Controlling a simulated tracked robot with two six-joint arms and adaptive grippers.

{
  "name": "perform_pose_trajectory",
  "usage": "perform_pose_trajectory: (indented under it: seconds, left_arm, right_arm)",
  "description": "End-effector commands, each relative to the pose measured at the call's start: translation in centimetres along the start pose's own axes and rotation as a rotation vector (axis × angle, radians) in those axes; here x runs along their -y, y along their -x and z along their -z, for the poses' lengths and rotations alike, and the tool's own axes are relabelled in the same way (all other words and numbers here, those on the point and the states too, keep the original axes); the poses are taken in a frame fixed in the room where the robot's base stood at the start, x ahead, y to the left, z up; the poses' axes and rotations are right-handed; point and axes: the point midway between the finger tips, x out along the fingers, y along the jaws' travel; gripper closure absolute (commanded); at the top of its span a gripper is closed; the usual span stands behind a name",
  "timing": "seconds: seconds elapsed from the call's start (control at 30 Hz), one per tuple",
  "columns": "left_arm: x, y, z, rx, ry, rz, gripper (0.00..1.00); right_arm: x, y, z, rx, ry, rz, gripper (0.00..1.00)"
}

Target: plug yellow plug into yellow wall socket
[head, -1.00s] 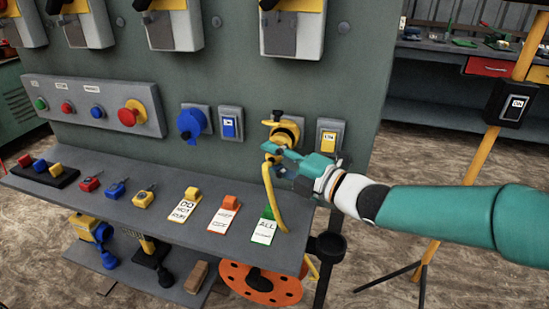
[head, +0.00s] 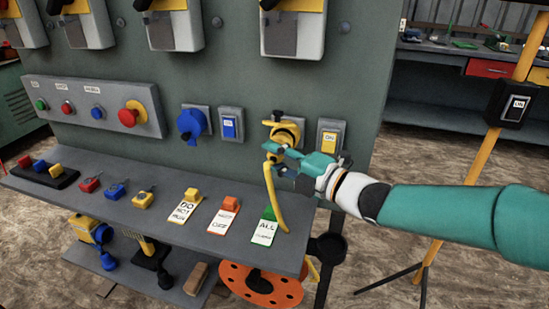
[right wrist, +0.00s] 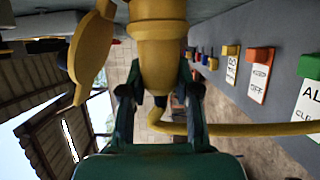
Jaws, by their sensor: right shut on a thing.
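The yellow wall socket (head: 291,128) is on the grey-green panel, with its lid raised. My right gripper (head: 281,157) is just below and in front of it, shut on the yellow plug (head: 270,149). In the right wrist view the plug (right wrist: 157,68) stands between the two fingers (right wrist: 158,92), in line with the socket (right wrist: 157,10) above it. The two appear to meet; how deep the plug sits cannot be told. The yellow lid (right wrist: 91,47) is beside the plug on the left. The yellow cable (head: 277,203) hangs to the shelf. My left gripper is not in view.
A blue socket (head: 190,123) with a blue switch (head: 229,125) is to the left. A yellow switch (head: 329,139) is close to the right of my gripper. The shelf (head: 150,222) below holds tags and padlocks. A yellow stand (head: 455,180) is at the right.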

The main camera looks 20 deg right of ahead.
Motion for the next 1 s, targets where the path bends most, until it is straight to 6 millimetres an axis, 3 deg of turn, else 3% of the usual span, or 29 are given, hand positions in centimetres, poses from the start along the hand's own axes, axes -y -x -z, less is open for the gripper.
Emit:
perform_pose_trajectory:
  seconds: [0.93, 0.97, 1.0]
  left_arm:
    - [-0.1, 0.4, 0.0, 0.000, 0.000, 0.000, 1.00]
    - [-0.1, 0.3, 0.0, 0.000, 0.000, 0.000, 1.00]
    - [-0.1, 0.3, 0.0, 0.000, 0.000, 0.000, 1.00]
  right_arm:
    - [0.0, -0.7, -1.6, 0.000, 0.000, 0.000, 1.00]
    - [0.0, -0.7, -1.6, 0.000, 0.001, 0.000, 0.67]
    - [0.0, -0.7, -1.6, 0.000, 0.001, 0.000, 0.61]
